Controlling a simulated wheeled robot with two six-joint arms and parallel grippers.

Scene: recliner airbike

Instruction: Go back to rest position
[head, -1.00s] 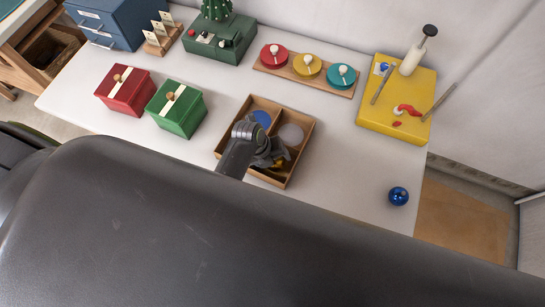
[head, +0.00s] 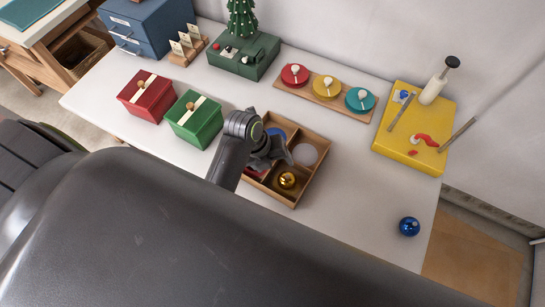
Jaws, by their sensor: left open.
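My left gripper (head: 276,156) is over the wooden divided tray (head: 315,184), above its left part. Its dark jaws are open with nothing seen between them. A gold ball (head: 287,180) lies in the front compartment of the tray, apart from the gripper. A blue round piece shows at the back and a pale grey disc (head: 305,154) at the right; a bit of red shows at the left, mostly hidden by my gripper. My right gripper is not in view.
A blue ball (head: 409,226) sits near the table's front right. A red box (head: 147,97) and a green box (head: 194,120) stand left of the tray. A board with coloured discs (head: 325,87) and a yellow block with tools (head: 427,153) are behind. Bare table (head: 350,210) lies right of the tray.

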